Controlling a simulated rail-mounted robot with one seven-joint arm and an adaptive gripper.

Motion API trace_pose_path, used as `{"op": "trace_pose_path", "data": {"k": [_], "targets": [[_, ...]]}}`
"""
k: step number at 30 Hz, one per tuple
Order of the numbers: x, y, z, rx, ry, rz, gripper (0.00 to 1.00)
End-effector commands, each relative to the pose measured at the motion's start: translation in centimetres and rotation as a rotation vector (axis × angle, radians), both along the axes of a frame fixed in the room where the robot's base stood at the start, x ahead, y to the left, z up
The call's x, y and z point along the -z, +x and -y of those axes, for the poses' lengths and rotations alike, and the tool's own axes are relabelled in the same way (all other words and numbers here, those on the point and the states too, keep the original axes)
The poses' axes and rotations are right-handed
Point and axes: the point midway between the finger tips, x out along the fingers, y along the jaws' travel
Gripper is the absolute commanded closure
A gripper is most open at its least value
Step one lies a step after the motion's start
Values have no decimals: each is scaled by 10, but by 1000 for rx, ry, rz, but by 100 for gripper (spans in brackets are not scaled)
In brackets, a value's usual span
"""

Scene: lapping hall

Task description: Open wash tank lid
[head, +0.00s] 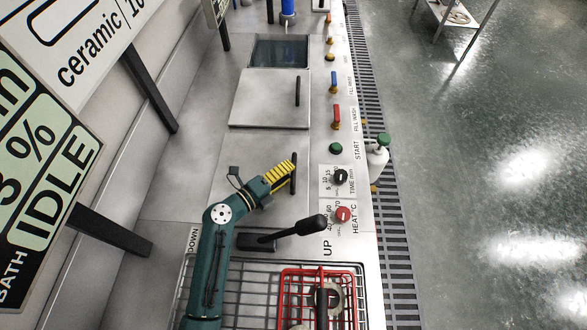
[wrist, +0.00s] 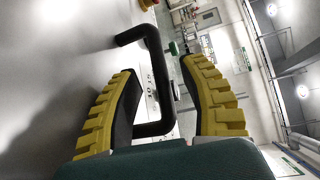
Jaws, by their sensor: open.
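The near steel lid (head: 265,147) lies flat on the bench in the head view and looks closed; I take it for the wash tank lid. Its black bar handle (head: 294,182) stands near its right edge. My gripper (head: 288,171), with yellow ribbed fingers, is at this handle. In the wrist view, the open fingers of my gripper (wrist: 160,72) are on either side of the black handle (wrist: 155,85). The handle passes between them, and they do not look closed on it. The inside of the tank is hidden.
A second lid (head: 270,98) with a handle lies beyond, beside an open dark basin (head: 280,52). A black-knobbed lever (head: 290,233) and a red-rimmed basket (head: 285,272) are close to my arm. Knobs and coloured taps line the right panel. A sign (head: 45,190) reads IDLE.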

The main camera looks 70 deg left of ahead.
Motion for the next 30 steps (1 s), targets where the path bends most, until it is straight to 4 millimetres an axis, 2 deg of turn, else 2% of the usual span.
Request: {"op": "trace_pose_path", "data": {"k": [3, 6, 14, 15, 17, 21, 22, 30], "targets": [[4, 18, -7, 2, 1, -1, 57], [4, 24, -10, 0, 0, 0, 57], [4, 26, -11, -1, 0, -1, 57], [4, 26, -11, -1, 0, -1, 59], [4, 26, -11, -1, 0, -1, 71], [4, 26, -11, -1, 0, 0, 97], [4, 26, -11, -1, 0, 0, 100], [4, 26, -11, 0, 0, 0, 100]]}}
